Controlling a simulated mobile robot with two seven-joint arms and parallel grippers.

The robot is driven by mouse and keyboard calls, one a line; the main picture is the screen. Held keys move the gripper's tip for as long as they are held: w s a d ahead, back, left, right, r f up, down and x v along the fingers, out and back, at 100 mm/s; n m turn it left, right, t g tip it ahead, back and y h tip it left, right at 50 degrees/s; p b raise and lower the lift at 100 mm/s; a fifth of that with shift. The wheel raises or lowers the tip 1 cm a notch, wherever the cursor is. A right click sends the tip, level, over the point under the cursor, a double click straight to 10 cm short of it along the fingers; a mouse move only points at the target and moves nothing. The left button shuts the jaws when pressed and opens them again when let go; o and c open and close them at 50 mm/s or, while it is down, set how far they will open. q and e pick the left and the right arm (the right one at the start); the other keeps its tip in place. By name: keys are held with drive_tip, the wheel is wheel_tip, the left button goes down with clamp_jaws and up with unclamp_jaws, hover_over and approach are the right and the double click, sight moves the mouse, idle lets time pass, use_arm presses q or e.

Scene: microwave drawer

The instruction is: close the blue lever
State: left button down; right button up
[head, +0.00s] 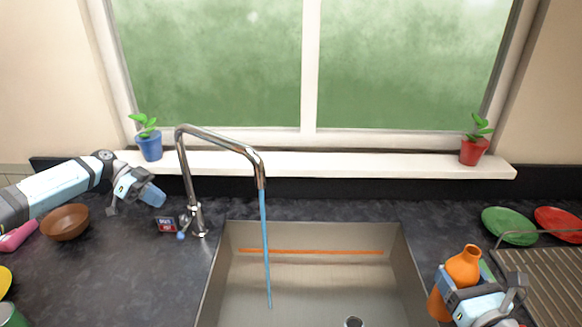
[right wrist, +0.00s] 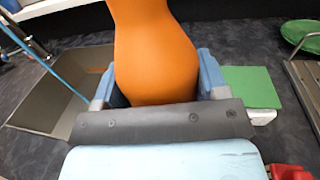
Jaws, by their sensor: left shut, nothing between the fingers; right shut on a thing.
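The chrome faucet (head: 187,165) stands behind the sink's left side, and a blue stream of water (head: 266,250) falls from its spout. The small lever with a blue tip (head: 181,235) is low at the left of the faucet base. My left gripper (head: 155,197) is shut and empty, above the counter to the upper left of the lever and apart from it. My right gripper (head: 450,288) is shut on an orange bottle (head: 464,266) right of the sink. In the right wrist view the orange bottle (right wrist: 155,50) stands between the blue fingers.
The metal sink (head: 410,270) fills the front middle. A brown bowl (head: 66,222) lies at left. Green (head: 509,225) and red (head: 560,222) plates and a ridged drainer (head: 545,275) are at right. Potted plants stand on the sill.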

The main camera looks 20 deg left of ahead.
sight(186, 227)
wheel_tip(186, 227, down, 2)
drive_tip(key=shift+f+b, duration=0.2)
drive_tip(key=shift+b, duration=0.6)
wheel_tip(186, 227, down, 2)
drive_tip(key=shift+f+b, duration=0.15)
drive_tip(key=shift+b, duration=0.95)
use_arm(q)
drive_tip(key=d+f+b, duration=0.1)
drive_tip(key=d+f, duration=0.4)
drive_tip(key=f, duration=0.1)
drive_tip(key=shift+f, duration=0.25)
use_arm(e)
drive_tip(key=shift+f, duration=0.65)
use_arm(q)
drive_tip(key=shift+s, duration=0.1)
use_arm(e)
drive_tip(key=shift+r, duration=0.1)
